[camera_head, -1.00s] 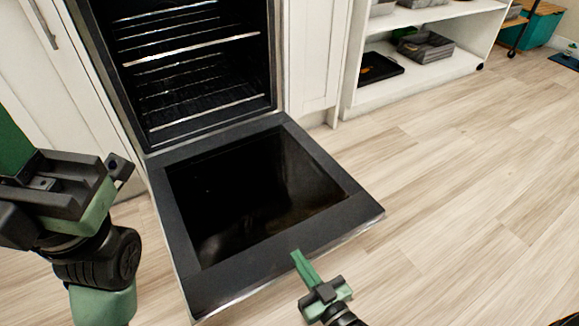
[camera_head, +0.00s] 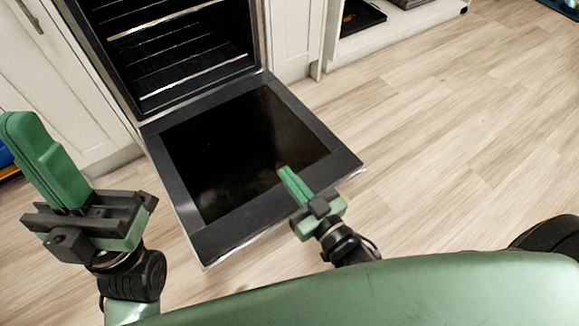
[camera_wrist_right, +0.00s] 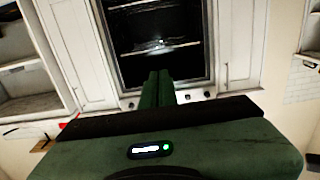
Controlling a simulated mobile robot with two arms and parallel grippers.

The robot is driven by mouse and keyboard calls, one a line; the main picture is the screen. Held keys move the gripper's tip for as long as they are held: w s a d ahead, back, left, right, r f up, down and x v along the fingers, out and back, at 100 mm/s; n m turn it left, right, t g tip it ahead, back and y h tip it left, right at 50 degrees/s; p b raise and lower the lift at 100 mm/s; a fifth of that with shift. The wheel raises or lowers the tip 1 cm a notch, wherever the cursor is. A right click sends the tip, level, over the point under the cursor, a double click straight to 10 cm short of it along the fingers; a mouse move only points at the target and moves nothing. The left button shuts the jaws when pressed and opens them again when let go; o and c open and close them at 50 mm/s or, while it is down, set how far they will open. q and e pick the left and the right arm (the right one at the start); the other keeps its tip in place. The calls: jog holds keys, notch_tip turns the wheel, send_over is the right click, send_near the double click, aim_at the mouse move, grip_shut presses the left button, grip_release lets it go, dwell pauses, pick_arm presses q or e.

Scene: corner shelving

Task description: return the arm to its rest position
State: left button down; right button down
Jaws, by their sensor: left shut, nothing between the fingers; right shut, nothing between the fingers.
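My left gripper (camera_head: 40,150) is at the left of the head view, its green fingers shut together and empty, pointing up in the picture in front of the white cabinets. My right gripper (camera_head: 287,174) is near the middle of the head view, shut and empty. In the picture it overlaps the front part of the lowered oven door (camera_head: 318,125); I cannot tell how far above the door it is. In the right wrist view the closed fingers of my right gripper (camera_wrist_right: 158,86) point toward the oven, which has racks inside (camera_wrist_right: 160,42).
The oven (camera_head: 180,50) stands open, its door folded down over the floor. White cabinets (camera_head: 75,90) flank it. A white shelf unit (camera_head: 400,22) holding a dark tray (camera_head: 360,15) is at the top right. The wooden floor (camera_head: 470,120) at the right is clear.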

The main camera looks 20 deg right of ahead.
jog(key=shift+r, duration=0.3)
